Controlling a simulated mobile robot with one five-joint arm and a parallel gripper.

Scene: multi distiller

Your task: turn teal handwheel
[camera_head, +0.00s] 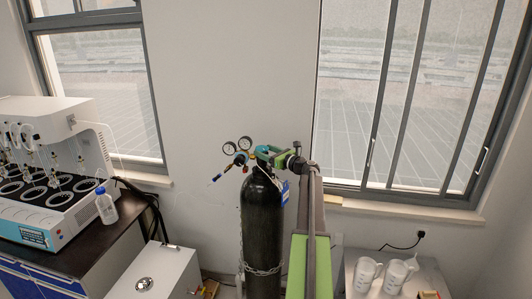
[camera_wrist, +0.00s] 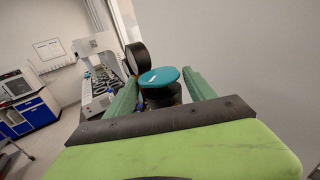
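The teal handwheel (camera_head: 263,151) is at the top of a black gas cylinder (camera_head: 261,225) in the head view, partly hidden by my gripper (camera_head: 277,157). In the wrist view the round teal handwheel (camera_wrist: 159,76) lies between the tips of my gripper's two green fingers (camera_wrist: 160,82), with a dark valve body below it. The fingers stand apart, one on each side of the wheel. A narrow gap seems to show at the wheel's sides; whether a finger touches it I cannot tell for sure.
Two pressure gauges (camera_head: 237,146) and a regulator sit left of the handwheel; one dark gauge (camera_wrist: 138,58) is close to the left finger. A chain (camera_head: 262,269) circles the cylinder. A wall stands behind. A distiller (camera_head: 50,165) is on the left bench, and white jugs (camera_head: 382,274) stand right.

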